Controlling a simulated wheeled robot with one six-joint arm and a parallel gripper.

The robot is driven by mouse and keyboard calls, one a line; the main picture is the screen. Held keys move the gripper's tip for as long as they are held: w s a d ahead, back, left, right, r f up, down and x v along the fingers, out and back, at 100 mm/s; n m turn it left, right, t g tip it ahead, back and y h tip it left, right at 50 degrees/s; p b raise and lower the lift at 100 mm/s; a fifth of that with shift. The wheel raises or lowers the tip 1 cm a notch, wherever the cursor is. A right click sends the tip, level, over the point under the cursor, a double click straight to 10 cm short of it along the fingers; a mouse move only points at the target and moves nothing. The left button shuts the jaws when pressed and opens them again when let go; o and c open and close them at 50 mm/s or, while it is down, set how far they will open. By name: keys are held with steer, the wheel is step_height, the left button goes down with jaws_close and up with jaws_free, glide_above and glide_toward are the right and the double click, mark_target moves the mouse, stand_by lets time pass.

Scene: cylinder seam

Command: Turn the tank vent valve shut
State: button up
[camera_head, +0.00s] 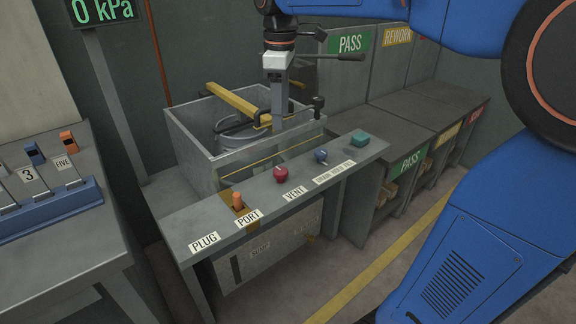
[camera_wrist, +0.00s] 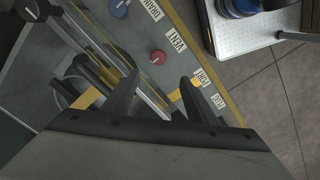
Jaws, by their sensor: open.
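The vent valve is a red knob (camera_head: 281,174) on the grey ledge in front of the tank, beside the VENT label (camera_head: 294,193). It also shows in the wrist view (camera_wrist: 158,57), with a small pale mark on its top. My gripper (camera_head: 278,123) is over the tank's front part, behind the knob and apart from it. In the wrist view my gripper's two dark fingers (camera_wrist: 157,85) are spread with nothing between them, and the red knob lies beyond their tips. The grey open-topped tank (camera_head: 190,130) has a yellow bar (camera_head: 236,103) across it.
An orange peg (camera_head: 237,200) stands at the PORT label. A display (camera_head: 103,12) reads 0 kPa. Labelled bins stand right; a bench (camera_head: 60,245) stands left.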

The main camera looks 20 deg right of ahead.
mark_target(281, 170)
steer(key=f, duration=1.7)
steer(key=shift+w, duration=0.4)
steer(key=c, duration=1.1)
